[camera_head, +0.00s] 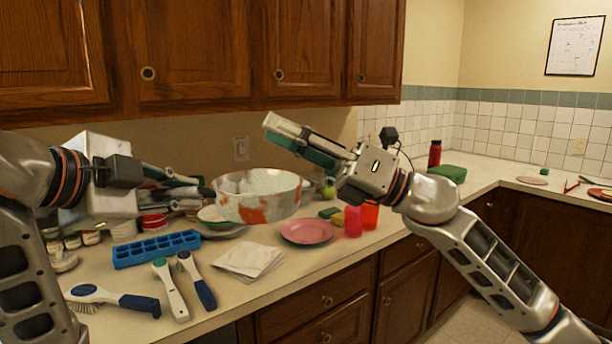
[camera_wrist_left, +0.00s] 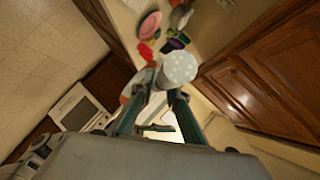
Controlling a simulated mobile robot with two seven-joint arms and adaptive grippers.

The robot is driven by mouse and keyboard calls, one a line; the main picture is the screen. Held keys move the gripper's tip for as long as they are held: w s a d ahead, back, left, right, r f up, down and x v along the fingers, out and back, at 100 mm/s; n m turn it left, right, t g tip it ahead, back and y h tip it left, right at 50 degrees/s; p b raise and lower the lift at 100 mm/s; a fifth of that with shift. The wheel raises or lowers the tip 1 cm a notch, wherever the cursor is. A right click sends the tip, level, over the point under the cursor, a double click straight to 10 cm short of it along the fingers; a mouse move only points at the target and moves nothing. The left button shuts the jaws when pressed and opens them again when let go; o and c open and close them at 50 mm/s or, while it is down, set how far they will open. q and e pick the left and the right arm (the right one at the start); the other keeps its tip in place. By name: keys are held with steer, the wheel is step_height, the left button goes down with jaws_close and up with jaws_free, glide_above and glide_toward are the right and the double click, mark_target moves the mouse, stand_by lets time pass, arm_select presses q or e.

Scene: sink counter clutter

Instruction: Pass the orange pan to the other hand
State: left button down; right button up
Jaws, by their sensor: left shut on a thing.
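The orange pan (camera_head: 257,198), whitish with orange patches, is held above the counter in the middle of the head view, its opening facing up. Its pale speckled inside (camera_wrist_left: 180,67) also shows in the left wrist view, just beyond the fingertips. My left gripper (camera_head: 205,190) comes in from the left and is shut on the pan at its left side; its fingers (camera_wrist_left: 163,97) reach the pan in the wrist view. My right gripper (camera_head: 266,126) is above and to the right of the pan, apart from it, fingers pointing up-left. Its finger gap is unclear.
A blue ice tray (camera_head: 157,249), brushes (camera_head: 112,299), a white cloth (camera_head: 249,260) and a pink plate (camera_head: 307,231) lie on the counter below. Red cups (camera_head: 353,221) stand right of the plate. Wooden cabinets (camera_head: 190,55) hang above.

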steer(key=s+a+f+n+g+h, duration=0.1)
steer(key=s+n+g+h, duration=0.2)
steer(key=s+n, duration=0.15)
arm_select(q)
steer(key=shift+r, duration=0.1)
arm_select(e)
steer(key=n+t+h, duration=0.2)
steer(key=h, duration=0.4)
glide_toward(228, 202)
steer(key=x, duration=0.8)
steer(key=shift+w+a+f, duration=0.15)
steer(key=shift+w+f, duration=0.05)
steer(key=shift+w, duration=0.1)
jaws_close()
arm_select(q)
steer(key=c, duration=1.9)
jaws_free()
arm_select(e)
steer(key=shift+r, duration=0.1)
